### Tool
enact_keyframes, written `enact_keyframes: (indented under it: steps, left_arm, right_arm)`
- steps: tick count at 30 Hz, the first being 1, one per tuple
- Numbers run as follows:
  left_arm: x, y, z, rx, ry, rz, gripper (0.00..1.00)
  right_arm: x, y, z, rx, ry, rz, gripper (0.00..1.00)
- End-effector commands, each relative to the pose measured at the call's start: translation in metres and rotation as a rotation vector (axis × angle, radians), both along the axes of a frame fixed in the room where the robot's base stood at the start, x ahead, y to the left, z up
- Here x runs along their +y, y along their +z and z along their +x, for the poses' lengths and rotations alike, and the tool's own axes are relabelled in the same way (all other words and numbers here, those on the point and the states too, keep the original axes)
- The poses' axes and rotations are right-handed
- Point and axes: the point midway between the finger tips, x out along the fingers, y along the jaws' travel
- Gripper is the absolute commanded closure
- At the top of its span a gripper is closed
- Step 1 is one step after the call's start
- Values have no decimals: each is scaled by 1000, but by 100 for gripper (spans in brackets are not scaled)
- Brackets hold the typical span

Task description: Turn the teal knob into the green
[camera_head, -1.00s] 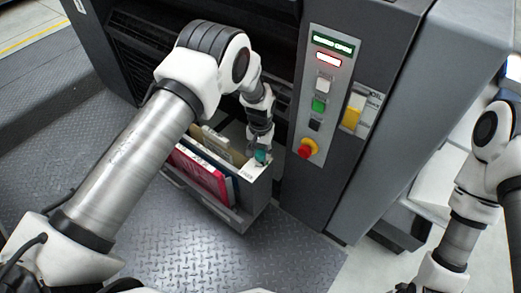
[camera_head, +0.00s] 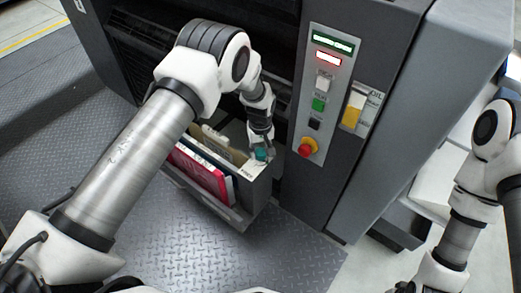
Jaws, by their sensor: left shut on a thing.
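The teal knob (camera_head: 260,154) sits on the light top face at the right end of the low grey ink unit (camera_head: 245,193), in front of the dark machine. My left gripper (camera_head: 260,150) points down and is shut on the knob, hiding part of it. A small label shows on the panel beside the knob, too small to read. The green mark for the knob cannot be made out. My right arm comes in at the right edge; its gripper is not in view.
A control panel (camera_head: 326,95) with a red emergency button (camera_head: 308,147) stands right of my left gripper. A yellow oil gauge (camera_head: 352,110) is beside it. Pink and pale folders (camera_head: 203,173) stand in the unit. The patterned metal floor (camera_head: 150,215) in front is clear.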

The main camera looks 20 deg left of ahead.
Motion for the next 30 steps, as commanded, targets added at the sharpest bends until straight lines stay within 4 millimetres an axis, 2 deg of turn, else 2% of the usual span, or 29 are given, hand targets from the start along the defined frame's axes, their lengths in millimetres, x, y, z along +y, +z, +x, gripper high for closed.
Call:
enact_keyframes:
  steps: [11, 12, 13, 14, 24, 26, 30]
  left_arm:
    - [0, -1, -1, 1, 3, 0, 96]
    - [0, -1, -1, 1, 3, 0, 51]
    - [0, -1, -1, 1, 3, 0, 40]
    - [0, -1, -1, 1, 3, 0, 36]
    - [0, 3, 0, 0, 3, 0, 36]
    - [0, 10, 1, -1, 3, 0, 36]
    - [0, 38, 1, -3, 2, 1, 36]
  right_arm:
    - [0, 0, 0, 0, 0, 0, 60]
    - [0, 0, 0, 0, 0, 0, 60]
    - [0, 0, 0, 0, 0, 0, 60]
    - [0, 0, 0, 0, 0, 0, 60]
    - [0, 0, 0, 0, 0, 0, 60]
    - [0, 0, 0, 0, 0, 0, 60]
    - [0, 0, 0, 0, 0, 0, 60]
